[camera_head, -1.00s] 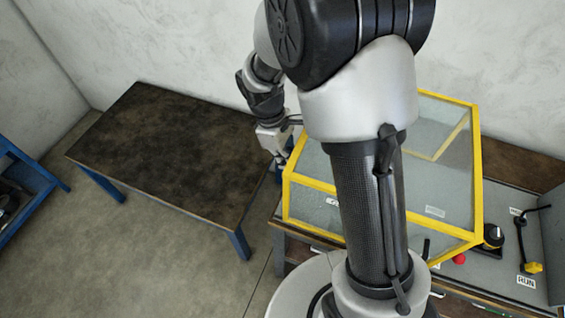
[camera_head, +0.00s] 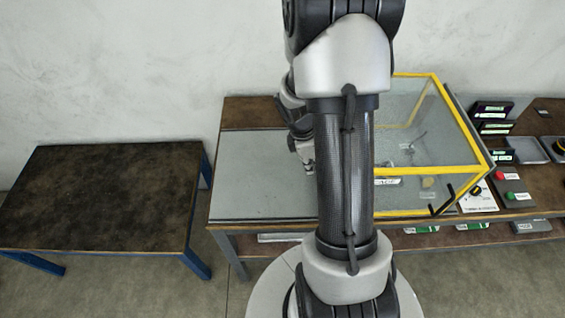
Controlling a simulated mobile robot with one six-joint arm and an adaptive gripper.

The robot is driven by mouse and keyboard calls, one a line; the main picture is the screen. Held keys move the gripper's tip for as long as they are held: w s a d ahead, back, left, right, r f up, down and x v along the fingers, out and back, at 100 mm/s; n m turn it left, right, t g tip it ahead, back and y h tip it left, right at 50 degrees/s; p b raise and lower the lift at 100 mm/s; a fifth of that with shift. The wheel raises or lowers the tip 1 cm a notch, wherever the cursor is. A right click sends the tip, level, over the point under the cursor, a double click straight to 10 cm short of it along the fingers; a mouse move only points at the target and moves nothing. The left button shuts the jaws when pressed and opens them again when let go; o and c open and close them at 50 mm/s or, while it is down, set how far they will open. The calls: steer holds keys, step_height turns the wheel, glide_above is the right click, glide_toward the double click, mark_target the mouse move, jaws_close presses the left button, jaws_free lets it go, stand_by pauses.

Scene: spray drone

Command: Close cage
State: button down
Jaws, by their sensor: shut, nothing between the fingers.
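The cage (camera_head: 430,168) has clear panels in a yellow frame and stands on the workbench, right of my arm. Its left part is hidden behind my arm, so I cannot tell how its door or lid stands. A black handle (camera_head: 442,200) shows at its lower front right corner. Small items show dimly through the panels. My gripper (camera_head: 308,168) is just left of my arm's near link, over the grey bench top. It is small and partly hidden; it is shut and empty, apart from the visible part of the cage.
The workbench (camera_head: 255,175) has a clear grey surface left of my arm. Right of the cage are a control box with a red button (camera_head: 499,176) and several dark display boxes (camera_head: 492,110). A separate dark table (camera_head: 100,195) at left is empty, with a floor gap between.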

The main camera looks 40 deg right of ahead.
steer(key=s+d, duration=0.2)
steer(key=d, duration=0.1)
steer(key=s+d, duration=0.1)
steer(key=shift+s+d+p, duration=0.25)
steer(key=shift+d+p, duration=0.1)
steer(key=shift+d, duration=0.05)
steer(key=w+a+r+p, duration=0.3)
steer(key=w+a+r, duration=0.1)
steer(key=r, duration=0.5)
steer(key=shift+a+r, duration=0.4)
steer(key=shift+a, duration=0.25)
steer(key=shift+a, duration=0.1)
